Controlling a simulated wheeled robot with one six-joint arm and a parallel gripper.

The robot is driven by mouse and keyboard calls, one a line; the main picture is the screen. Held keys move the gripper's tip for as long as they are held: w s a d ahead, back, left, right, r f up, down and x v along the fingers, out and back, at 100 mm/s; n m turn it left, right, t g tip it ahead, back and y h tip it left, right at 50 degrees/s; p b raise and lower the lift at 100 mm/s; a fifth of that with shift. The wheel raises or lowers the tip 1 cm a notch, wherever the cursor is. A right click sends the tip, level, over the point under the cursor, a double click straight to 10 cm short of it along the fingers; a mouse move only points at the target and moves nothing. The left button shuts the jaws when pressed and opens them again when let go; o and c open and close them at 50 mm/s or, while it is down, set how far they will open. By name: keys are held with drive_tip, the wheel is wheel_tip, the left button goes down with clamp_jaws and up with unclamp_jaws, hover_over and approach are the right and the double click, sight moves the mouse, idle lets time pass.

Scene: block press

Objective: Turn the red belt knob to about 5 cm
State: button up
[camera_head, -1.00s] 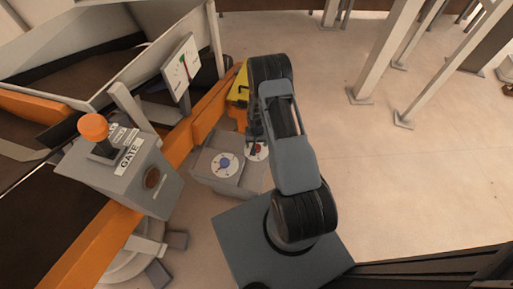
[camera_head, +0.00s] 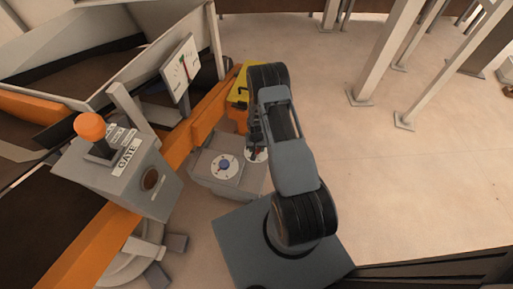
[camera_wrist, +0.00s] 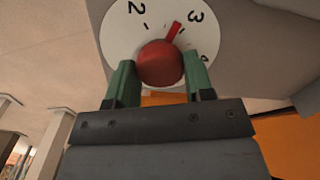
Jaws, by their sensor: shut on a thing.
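The red belt knob (camera_wrist: 160,63) sits at the centre of a white round dial (camera_wrist: 118,38) in the wrist view. Its red pointer lies between the 2 and the 3, nearer the 3. Other figures at the lower right of the dial are hard to read. My gripper (camera_wrist: 160,82) has one green finger on each side of the knob and is shut on it. In the head view my gripper (camera_head: 256,146) is over the red-knob dial (camera_head: 250,157) and hides part of it.
A blue knob (camera_head: 224,165) on its own white dial sits left of the red one on the grey box (camera_head: 212,183). A gate box (camera_head: 125,178) with an orange lever knob, an orange rail and a gauge board (camera_head: 180,70) stand to the left. Open floor lies right.

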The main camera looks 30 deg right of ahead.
drive_tip(key=c, duration=0.3)
drive_tip(key=shift+m, duration=0.3)
drive_tip(key=m+b, duration=0.1)
drive_tip(key=m, duration=0.2)
drive_tip(key=m+b, duration=0.1)
drive_tip(key=m, duration=0.2)
drive_tip(key=shift+m, duration=0.3)
drive_tip(key=m+b, duration=0.1)
drive_tip(key=m, duration=1.1)
drive_tip(key=shift+m+b, duration=0.3)
drive_tip(key=shift+b, duration=0.1)
drive_tip(key=m, duration=0.6)
drive_tip(key=shift+m+b, duration=0.3)
drive_tip(key=shift+m, duration=0.3)
